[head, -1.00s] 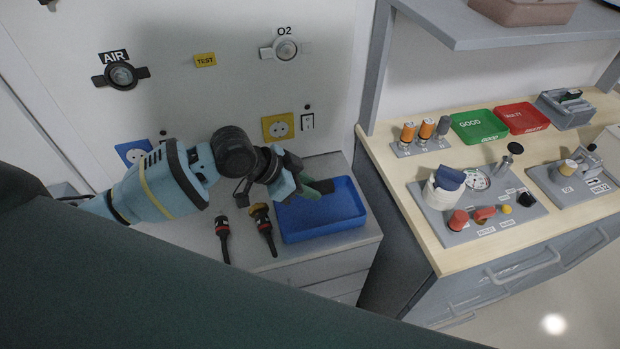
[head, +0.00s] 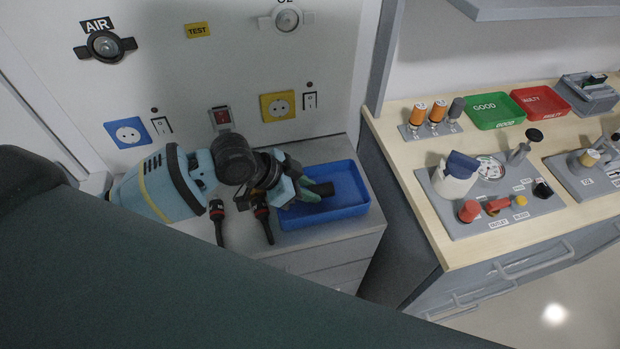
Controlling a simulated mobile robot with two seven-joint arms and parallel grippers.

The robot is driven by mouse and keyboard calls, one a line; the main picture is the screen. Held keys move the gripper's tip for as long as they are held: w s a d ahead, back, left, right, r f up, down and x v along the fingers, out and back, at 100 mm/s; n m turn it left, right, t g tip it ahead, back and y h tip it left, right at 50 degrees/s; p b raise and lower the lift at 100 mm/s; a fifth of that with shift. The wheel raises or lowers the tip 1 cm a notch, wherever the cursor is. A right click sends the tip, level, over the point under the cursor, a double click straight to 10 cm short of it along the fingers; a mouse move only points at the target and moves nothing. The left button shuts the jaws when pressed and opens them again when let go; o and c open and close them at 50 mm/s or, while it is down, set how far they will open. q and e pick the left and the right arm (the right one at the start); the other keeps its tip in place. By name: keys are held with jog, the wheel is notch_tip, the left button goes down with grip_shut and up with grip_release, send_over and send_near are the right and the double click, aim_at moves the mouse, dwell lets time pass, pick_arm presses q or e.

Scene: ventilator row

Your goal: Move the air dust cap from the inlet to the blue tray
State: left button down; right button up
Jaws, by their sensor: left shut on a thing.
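The AIR inlet (head: 105,46) is on the white wall panel at the upper left, a round grey fitting with dark wings. The blue tray (head: 358,209) sits on the grey cabinet top below the panel. My left gripper (head: 318,191) is over the left part of the tray, pointing right. It is shut on a small dark green thing, which I take to be the air dust cap; its shape is mostly hidden by the fingers. I cannot tell whether it touches the tray floor. My right gripper is not in view.
Two dark hose ends (head: 217,222) lie left of the tray, close under my left gripper. The O2 inlet (head: 287,19) and yellow socket (head: 278,106) are on the panel. A wooden-topped bench (head: 450,250) with green (head: 495,110) and red trays (head: 540,102) stands right.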

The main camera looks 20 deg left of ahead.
pick_arm(q)
jog(key=shift+f, duration=0.35)
jog(key=c, duration=1.1)
grip_release()
jog(key=shift+r, duration=0.1)
